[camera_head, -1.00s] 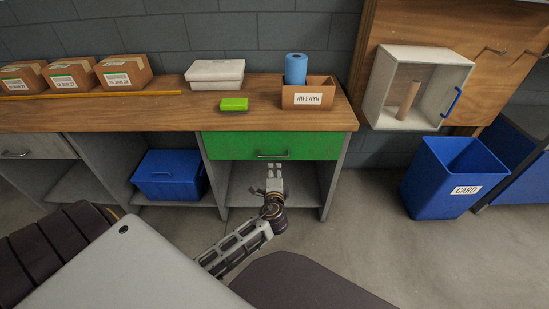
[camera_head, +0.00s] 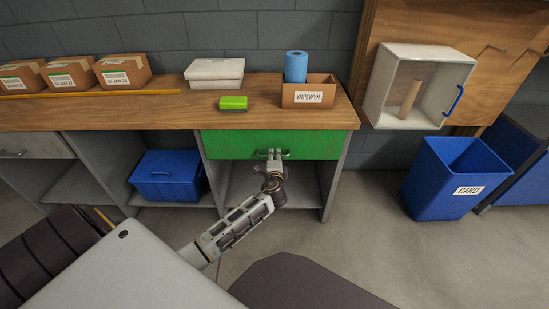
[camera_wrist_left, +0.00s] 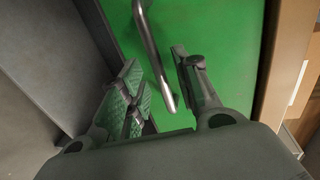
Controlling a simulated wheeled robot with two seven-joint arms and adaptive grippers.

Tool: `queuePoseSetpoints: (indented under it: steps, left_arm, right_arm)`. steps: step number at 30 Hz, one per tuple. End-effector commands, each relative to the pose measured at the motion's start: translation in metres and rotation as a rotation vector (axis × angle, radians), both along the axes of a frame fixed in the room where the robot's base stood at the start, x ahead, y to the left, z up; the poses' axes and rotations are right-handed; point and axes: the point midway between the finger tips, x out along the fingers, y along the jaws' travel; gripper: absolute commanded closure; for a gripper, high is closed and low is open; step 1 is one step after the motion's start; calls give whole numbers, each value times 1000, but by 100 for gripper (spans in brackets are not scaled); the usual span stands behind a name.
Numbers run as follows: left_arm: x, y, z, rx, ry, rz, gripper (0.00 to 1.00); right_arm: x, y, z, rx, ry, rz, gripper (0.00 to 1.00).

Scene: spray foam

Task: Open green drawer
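The green drawer (camera_head: 230,144) sits under the wooden worktop and looks closed. Its metal bar handle (camera_head: 284,154) is on the front face. My left gripper (camera_head: 269,156) is at the handle. In the left wrist view, the handle (camera_wrist_left: 152,52) runs down between the two fingers of the gripper (camera_wrist_left: 163,88), which stand apart on either side of it. The green drawer front (camera_wrist_left: 217,38) fills the space behind. Contact between fingers and handle does not show. My right gripper is not in the frames.
A blue lidded bin (camera_head: 168,178) stands on the shelf left of the drawer. A blue CARD bin (camera_head: 450,178) stands on the floor to the right. Floor between drawer and CARD bin is clear.

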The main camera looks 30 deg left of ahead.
Motion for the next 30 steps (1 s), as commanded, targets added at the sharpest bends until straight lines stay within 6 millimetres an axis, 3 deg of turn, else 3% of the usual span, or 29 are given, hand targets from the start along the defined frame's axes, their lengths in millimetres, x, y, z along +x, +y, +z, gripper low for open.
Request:
queuePoseSetpoints:
  steps: [7,18,26,30]
  left_arm:
    - [12,8,-3,2,0,1,68]
    - [14,9,-3,0,0,1,68]
    - [14,9,-3,0,0,1,100]
    - [14,9,-3,1,1,1,100]
  right_arm:
    - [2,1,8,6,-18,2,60]
    - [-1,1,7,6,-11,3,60]
    - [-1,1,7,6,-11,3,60]
    - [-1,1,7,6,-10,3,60]
